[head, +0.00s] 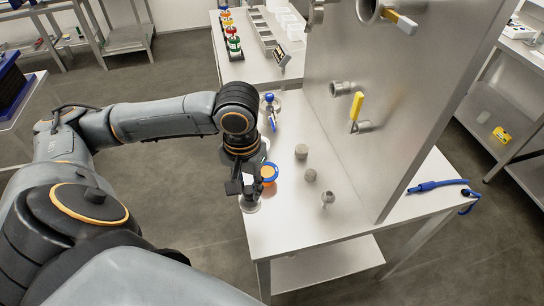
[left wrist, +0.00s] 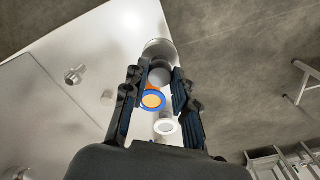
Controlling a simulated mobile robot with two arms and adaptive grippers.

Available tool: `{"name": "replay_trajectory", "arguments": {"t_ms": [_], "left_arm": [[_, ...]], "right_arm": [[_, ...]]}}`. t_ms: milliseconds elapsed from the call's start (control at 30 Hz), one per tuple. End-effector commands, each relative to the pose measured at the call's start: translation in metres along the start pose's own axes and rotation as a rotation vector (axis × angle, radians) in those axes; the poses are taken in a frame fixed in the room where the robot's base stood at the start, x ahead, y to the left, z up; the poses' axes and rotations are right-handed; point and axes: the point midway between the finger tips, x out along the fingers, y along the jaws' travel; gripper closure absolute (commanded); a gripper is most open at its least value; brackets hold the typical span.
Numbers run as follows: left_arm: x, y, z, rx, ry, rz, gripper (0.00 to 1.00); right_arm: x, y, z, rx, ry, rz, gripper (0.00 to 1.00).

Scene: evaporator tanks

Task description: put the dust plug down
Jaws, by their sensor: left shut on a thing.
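My left gripper (head: 247,188) is over the near left edge of the steel table, pointing down. In the left wrist view the fingers (left wrist: 160,78) are closed around a dark grey round piece, which looks like the dust plug (left wrist: 159,76). The fingers mostly hide it in the head view. Just beyond the fingertips is a shiny metal round piece (head: 251,204), at the table edge; it also shows in the left wrist view (left wrist: 160,48). I cannot tell whether the plug touches it. My right gripper is not in view.
A blue-rimmed orange disc (head: 269,172) is close beside the gripper, with a white ring (left wrist: 166,127) near it. A steel panel (head: 400,110) with valves rises at right.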

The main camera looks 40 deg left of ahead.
Motion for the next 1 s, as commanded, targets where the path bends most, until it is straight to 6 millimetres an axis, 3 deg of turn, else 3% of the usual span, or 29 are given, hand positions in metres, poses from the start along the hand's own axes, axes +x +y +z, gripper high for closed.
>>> {"name": "replay_trajectory", "arguments": {"t_ms": [33, 200, 333, 467, 733, 1000], "left_arm": [[0.003, 0.01, -0.01, 0.002, 0.0, 0.006, 1.0], [0.036, 0.023, -0.03, 0.0, -0.003, 0.002, 1.0], [0.051, 0.029, -0.039, -0.001, 0.0, -0.001, 1.0], [0.058, 0.033, -0.044, 0.0, -0.001, 0.001, 1.0], [0.092, 0.035, -0.048, 0.0, 0.0, -0.002, 1.0], [0.096, 0.035, -0.048, 0.001, 0.002, -0.001, 1.0]], "right_arm": [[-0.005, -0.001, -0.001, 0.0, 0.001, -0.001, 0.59], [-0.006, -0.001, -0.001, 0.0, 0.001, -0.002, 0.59], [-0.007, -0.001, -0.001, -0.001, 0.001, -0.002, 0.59], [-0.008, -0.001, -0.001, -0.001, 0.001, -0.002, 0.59], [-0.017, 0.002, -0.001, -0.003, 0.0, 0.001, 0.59], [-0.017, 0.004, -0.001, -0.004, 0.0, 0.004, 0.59]]}}
